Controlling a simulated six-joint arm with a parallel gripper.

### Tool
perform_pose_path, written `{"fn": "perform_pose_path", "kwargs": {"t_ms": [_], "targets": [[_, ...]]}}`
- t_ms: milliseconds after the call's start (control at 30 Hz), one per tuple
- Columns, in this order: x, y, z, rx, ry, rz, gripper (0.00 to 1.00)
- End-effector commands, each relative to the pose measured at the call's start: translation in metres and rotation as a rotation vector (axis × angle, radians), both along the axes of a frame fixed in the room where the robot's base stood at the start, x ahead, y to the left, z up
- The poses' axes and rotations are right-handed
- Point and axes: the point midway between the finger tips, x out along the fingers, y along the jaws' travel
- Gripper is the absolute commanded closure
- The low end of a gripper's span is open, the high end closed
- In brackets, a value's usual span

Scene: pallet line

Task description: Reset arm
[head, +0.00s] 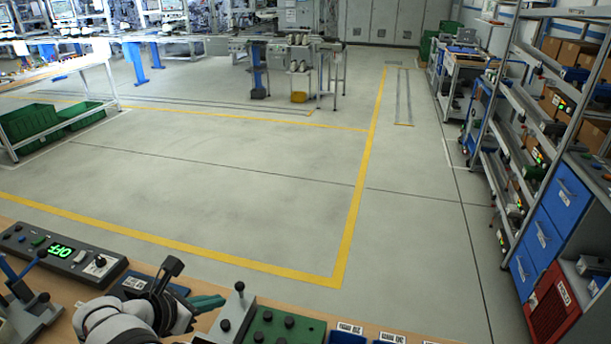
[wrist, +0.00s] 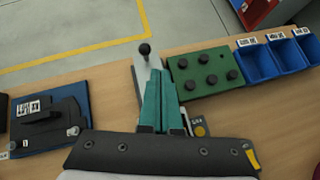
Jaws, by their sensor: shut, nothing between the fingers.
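My gripper (wrist: 160,92) has two teal fingers, which lie together with nothing between them above the wooden bench (wrist: 100,75). In the head view my gripper (head: 213,302) shows at the bench's near edge, with my white and dark wrist left of it. In the wrist view the fingertips point toward a grey fixture with a black ball-knob lever (wrist: 145,50). I cannot tell whether they touch it. The fingers partly hide that fixture.
A green board with black knobs (wrist: 205,75) and blue bins (wrist: 257,66) stand right of the fingers. A black fixture on a blue plate (wrist: 75,100) lies left. Open floor lies beyond.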

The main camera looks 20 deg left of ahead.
Motion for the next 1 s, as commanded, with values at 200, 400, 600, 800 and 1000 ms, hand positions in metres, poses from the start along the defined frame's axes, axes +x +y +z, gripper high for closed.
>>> {"fn": "perform_pose_path", "kwargs": {"t_ms": [200,400,600,800,1000], "targets": [[0.013,-0.204,0.057,0.449,0.057,-0.933,1.00],[-0.110,-0.355,0.077,0.962,-0.059,-2.172,1.00],[-0.194,-0.362,0.066,-1.157,0.185,2.832,1.00],[-0.203,-0.358,0.063,-1.093,0.188,2.729,1.00],[-0.202,-0.358,0.063,-1.096,0.188,2.733,1.00]]}}
